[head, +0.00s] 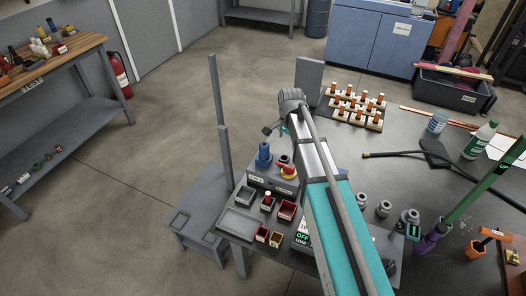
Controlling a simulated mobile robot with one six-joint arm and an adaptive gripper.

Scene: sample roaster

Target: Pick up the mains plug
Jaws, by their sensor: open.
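A blue plug-like piece (263,155), which looks like the mains plug, stands upright at the back left of a grey box on the dark bench. My gripper (269,130) shows as a small dark shape just above and slightly right of it, partly hidden by my wrist. The jaws are open and appear empty. I cannot tell the exact height gap between the gripper and the blue piece.
Small trays (238,221) lie in front. Grey posts (215,95) rise at left.

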